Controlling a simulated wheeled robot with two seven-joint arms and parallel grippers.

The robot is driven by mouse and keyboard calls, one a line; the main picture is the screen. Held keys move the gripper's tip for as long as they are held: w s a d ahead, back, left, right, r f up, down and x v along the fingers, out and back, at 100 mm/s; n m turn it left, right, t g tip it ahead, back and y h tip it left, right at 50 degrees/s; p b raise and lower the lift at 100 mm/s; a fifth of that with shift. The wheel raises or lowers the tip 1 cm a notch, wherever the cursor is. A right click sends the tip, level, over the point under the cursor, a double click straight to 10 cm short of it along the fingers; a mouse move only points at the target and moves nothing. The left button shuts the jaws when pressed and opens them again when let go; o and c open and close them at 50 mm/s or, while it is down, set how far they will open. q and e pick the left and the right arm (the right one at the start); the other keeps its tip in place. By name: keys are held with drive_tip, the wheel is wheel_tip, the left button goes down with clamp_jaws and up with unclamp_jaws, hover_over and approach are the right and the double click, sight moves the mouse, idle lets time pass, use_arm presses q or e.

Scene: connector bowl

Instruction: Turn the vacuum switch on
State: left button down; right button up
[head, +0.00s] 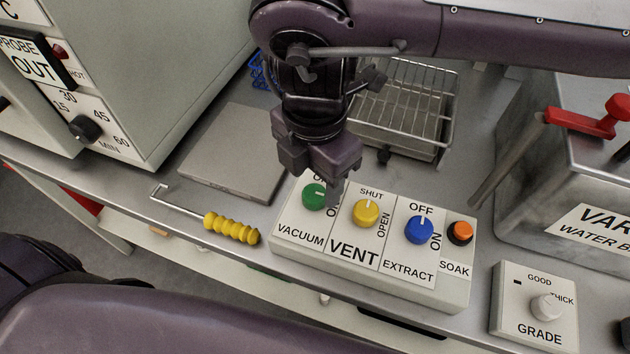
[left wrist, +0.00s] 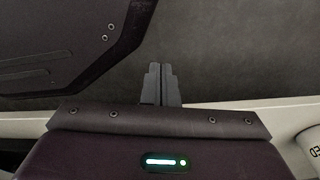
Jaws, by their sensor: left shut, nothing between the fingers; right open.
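The green vacuum knob (head: 311,198) is on the left panel of the white switch box (head: 372,284), above the word VACUUM. A short white mark on the knob points roughly up, toward lettering that my gripper partly hides. The ON lettering is at the knob's right. My right gripper (head: 328,190) is over the knob's upper right, pointing down and open, with a fingertip close beside the knob. I cannot tell whether it touches. My left gripper (left wrist: 161,84) is shut and empty in the left wrist view, over a dark surface.
A yellow vent knob (head: 366,213), a blue extract knob (head: 419,230) and an orange soak button (head: 460,232) are to the right on the same box. A yellow-handled tool (head: 232,228) lies left of it. A wire rack (head: 405,105) and a water bath (head: 575,190) stand behind.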

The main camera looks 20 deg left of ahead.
sight(315, 191)
wheel_tip(315, 191, up, 5)
drive_tip(key=shift+f, duration=0.15)
use_arm(q)
drive_tip(key=shift+s+a+f, duration=0.2)
drive_tip(key=shift+s, duration=0.25)
drive_tip(key=shift+s+a+f, duration=0.15)
drive_tip(key=shift+s+a, duration=0.05)
drive_tip(key=shift+s, duration=0.25)
drive_tip(key=shift+w, duration=0.15)
